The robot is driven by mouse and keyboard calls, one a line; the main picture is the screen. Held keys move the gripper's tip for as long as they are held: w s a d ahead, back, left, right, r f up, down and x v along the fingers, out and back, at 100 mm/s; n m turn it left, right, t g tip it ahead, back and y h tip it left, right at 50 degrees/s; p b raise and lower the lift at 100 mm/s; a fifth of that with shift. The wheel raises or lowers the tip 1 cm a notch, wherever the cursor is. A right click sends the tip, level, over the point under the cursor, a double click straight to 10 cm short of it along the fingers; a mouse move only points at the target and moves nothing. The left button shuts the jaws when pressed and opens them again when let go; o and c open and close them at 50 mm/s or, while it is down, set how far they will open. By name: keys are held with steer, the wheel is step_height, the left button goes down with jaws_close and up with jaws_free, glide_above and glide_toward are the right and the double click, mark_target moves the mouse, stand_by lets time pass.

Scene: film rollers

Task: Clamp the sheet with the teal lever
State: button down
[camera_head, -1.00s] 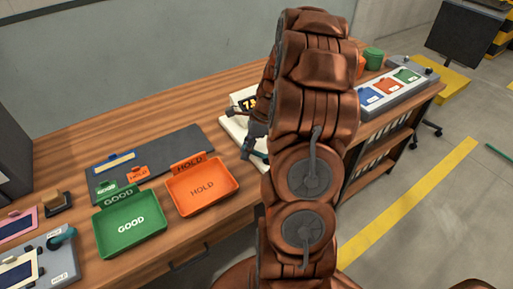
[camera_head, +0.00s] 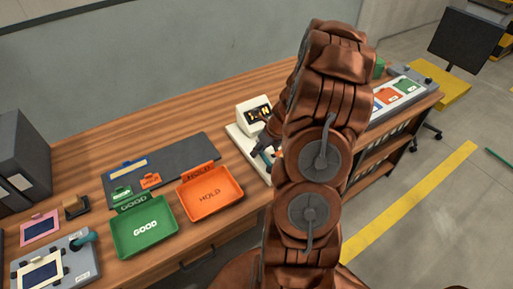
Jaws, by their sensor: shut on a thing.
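A small teal lever (camera_head: 262,150) is at the white device (camera_head: 254,111) with a dark display, right of the trays. My gripper (camera_head: 267,145) is down at this device, with its fingers closed at the teal lever. My copper arm hides much of the gripper and the right side of the device. Another teal lever (camera_head: 84,237) stands on a grey fixture (camera_head: 85,263) at the lower left. A cream-framed sheet with a dark blue middle (camera_head: 40,274) lies on that fixture, held by small dark clips. No sheet is clearly visible at the white device.
A green GOOD tray (camera_head: 145,253) and an orange HOLD tray (camera_head: 210,212) stand left of my arm. A grey mat (camera_head: 190,147) lies behind them. A pink-framed piece (camera_head: 40,228) lies far left. A rack of coloured cards (camera_head: 390,97) is at the right end.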

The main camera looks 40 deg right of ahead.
steer(key=shift+d+m, duration=0.15)
steer(key=shift+m, duration=0.15)
steer(key=c, duration=0.9)
jaws_free()
steer(key=shift+o, duration=0.2)
steer(key=v, duration=1.2)
steer(key=shift+s, duration=0.1)
